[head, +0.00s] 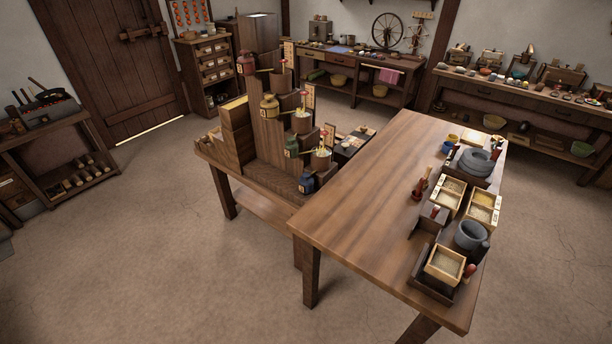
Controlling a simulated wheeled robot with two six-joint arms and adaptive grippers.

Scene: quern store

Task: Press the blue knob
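A small dark blue canister-like piece (307,184) sits low at the front of a stepped wooden stand (270,134) on the left table. A short wooden spout or lever shows just above it. A small blue cup-like piece (447,145) stands at the far end of the right table. Both are too small for me to tell whether either is or carries the blue knob. Neither of my grippers is in view, and nothing is seen touching these pieces.
The near-left part of the right table (365,195) is bare. Wooden boxes of grain (445,264) and grey stone mortars (470,235) line its right side. Open floor (150,240) lies in front and left.

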